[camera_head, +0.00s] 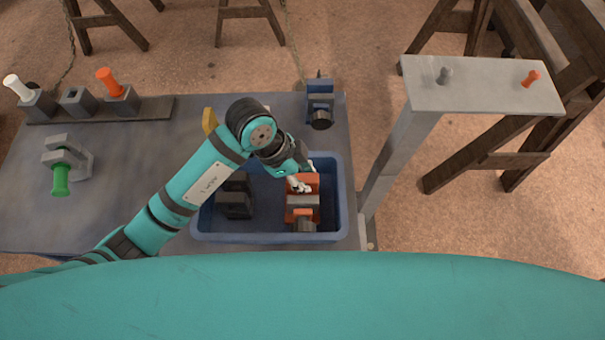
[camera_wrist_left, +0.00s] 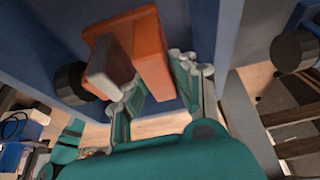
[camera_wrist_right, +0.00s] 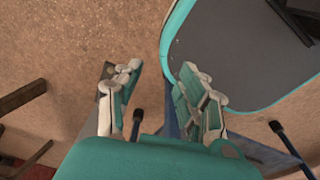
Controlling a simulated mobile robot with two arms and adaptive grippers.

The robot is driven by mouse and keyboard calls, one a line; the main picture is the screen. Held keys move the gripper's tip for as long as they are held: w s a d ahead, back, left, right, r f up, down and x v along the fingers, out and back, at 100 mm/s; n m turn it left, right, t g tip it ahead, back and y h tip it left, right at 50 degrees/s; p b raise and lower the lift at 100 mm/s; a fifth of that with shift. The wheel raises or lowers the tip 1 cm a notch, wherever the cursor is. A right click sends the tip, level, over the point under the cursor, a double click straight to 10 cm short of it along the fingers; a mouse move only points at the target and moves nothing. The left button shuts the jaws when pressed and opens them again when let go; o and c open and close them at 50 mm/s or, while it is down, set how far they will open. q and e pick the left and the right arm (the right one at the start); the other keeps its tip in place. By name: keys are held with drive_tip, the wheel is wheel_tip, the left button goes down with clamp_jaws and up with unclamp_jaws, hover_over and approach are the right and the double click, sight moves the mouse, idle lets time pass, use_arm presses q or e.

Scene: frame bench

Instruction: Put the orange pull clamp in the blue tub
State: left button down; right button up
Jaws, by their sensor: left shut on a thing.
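The orange pull clamp (camera_head: 303,213), with a grey bar and a black knob, is within the walls of the blue tub (camera_head: 270,237), on its right side. Whether it touches the tub floor I cannot tell. My left gripper (camera_head: 300,184) is shut on its far end. In the left wrist view the orange clamp (camera_wrist_left: 152,52) sits between the fingers (camera_wrist_left: 158,92), with blue tub wall around it. My right gripper (camera_wrist_right: 160,98) shows only in the right wrist view, open and empty.
A dark clamp (camera_head: 235,196) is in the tub's left part. A blue clamp (camera_head: 320,102) stands behind the tub, a green one (camera_head: 64,168) on the left. A rack (camera_head: 150,108) holds white and orange handles. A grey post stand (camera_head: 480,88) rises at the right.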

use_arm(q)
drive_tip(key=c, duration=1.4)
unclamp_jaws()
drive_tip(key=shift+f, duration=0.1)
drive_tip(key=o, duration=0.3)
drive_tip(key=shift+o, duration=0.2)
use_arm(e)
drive_tip(key=shift+s+d+f, duration=0.1)
drive_tip(key=shift+s+d, duration=0.65)
drive_tip(key=shift+s, duration=0.3)
use_arm(q)
drive_tip(key=shift+a+r, duration=0.1)
drive_tip(key=shift+r, duration=0.25)
drive_tip(key=b+v, duration=0.1)
drive_tip(key=v, duration=1)
drive_tip(key=shift+r, duration=0.25)
use_arm(e)
drive_tip(key=shift+w+a+f, duration=0.3)
drive_tip(key=shift+a+f, duration=0.05)
drive_tip(key=shift+f, duration=0.15)
use_arm(q)
drive_tip(key=shift+s+f, duration=0.1)
use_arm(e)
drive_tip(key=shift+d, duration=0.2)
